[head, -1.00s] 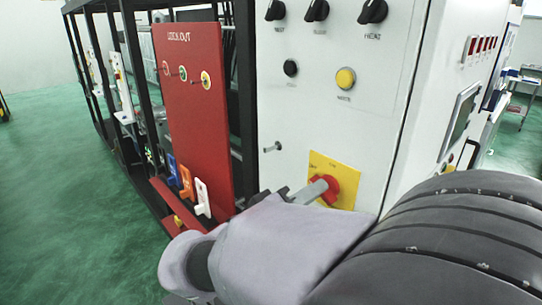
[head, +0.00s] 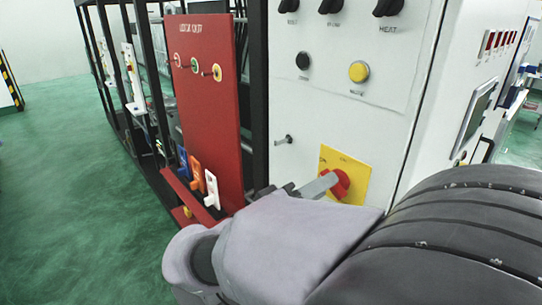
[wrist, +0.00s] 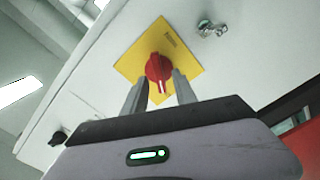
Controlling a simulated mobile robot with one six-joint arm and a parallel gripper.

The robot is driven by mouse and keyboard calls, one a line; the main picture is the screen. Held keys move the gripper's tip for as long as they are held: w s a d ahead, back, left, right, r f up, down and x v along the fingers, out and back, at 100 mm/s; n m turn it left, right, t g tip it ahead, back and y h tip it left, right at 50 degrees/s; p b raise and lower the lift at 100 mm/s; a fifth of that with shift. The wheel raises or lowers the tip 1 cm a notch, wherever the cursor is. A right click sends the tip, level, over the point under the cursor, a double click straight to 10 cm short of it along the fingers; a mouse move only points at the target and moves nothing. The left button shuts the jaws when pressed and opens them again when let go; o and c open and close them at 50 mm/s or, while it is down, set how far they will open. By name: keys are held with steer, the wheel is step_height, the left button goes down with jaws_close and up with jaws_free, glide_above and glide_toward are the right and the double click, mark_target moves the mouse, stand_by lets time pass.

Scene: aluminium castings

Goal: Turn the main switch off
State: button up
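The main switch is a red rotary knob (head: 342,184) on a yellow square plate (head: 352,168), low on the white cabinet front. In the wrist view the red knob (wrist: 158,67) sits at the middle of the tilted yellow plate (wrist: 143,47), with a pale mark on its handle. My gripper (wrist: 160,84) is open, its two grey fingers on either side of the knob's handle with small gaps. In the head view my gripper (head: 326,186) reaches the switch from the left, and a finger hides part of the knob. The plate's lettering is too small to read surely.
A red lockout board (head: 212,110) with hanging tags and padlocks stands left of the cabinet. Black selector knobs and a yellow button (head: 358,71) are above the switch. Open green floor lies farther left.

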steer(key=p+v, duration=0.3)
steer(key=v, duration=1.3)
steer(key=shift+a, duration=0.2)
steer(key=shift+s, duration=0.15)
